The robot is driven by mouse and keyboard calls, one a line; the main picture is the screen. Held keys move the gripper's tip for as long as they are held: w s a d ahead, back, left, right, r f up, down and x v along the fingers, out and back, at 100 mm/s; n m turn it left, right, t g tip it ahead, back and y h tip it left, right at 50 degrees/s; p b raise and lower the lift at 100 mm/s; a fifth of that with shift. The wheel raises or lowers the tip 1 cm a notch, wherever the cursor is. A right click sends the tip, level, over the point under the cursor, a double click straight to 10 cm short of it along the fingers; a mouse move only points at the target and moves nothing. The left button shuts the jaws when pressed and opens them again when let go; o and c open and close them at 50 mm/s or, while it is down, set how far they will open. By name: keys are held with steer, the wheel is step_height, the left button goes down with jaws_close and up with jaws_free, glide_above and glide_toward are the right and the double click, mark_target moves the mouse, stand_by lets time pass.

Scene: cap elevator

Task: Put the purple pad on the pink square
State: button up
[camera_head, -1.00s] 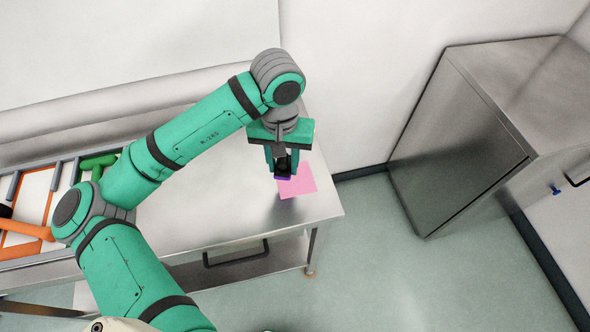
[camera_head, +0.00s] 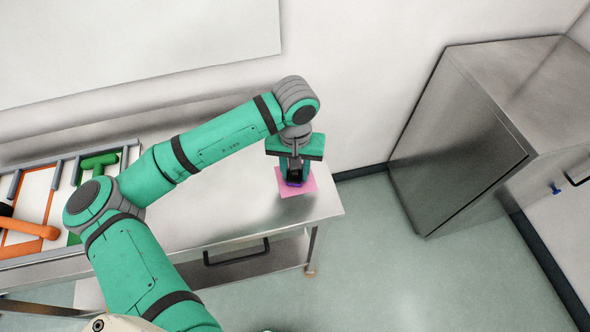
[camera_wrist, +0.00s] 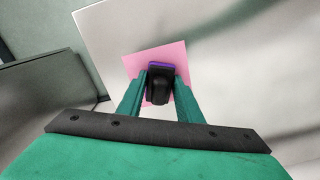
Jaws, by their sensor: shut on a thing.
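The pink square (camera_head: 310,187) lies flat near the right end of the metal table. In the wrist view the pink square (camera_wrist: 137,64) shows around and beyond my fingers. The purple pad (camera_head: 294,184) is a small dark block with a purple edge, held between my fingers over the middle of the square. In the wrist view its purple edge (camera_wrist: 160,65) shows past its black body. My gripper (camera_head: 293,177) points down and is shut on the pad. I cannot tell whether the pad touches the square.
The metal table (camera_head: 215,205) is bare to the left of the square. A tray with green and orange tools (camera_head: 30,228) is at its left end. A metal cabinet (camera_head: 450,150) stands on the floor to the right. The wall is behind.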

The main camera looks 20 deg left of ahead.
steer(key=shift+d+f, duration=0.1)
steer(key=shift+f, duration=0.6)
steer(key=o, duration=1)
steer(key=shift+w+r, duration=0.1)
steer(key=shift+r, duration=0.35)
step_height(320, 180, up, 12)
steer(key=shift+f, duration=0.15)
steer(key=shift+r, duration=0.45)
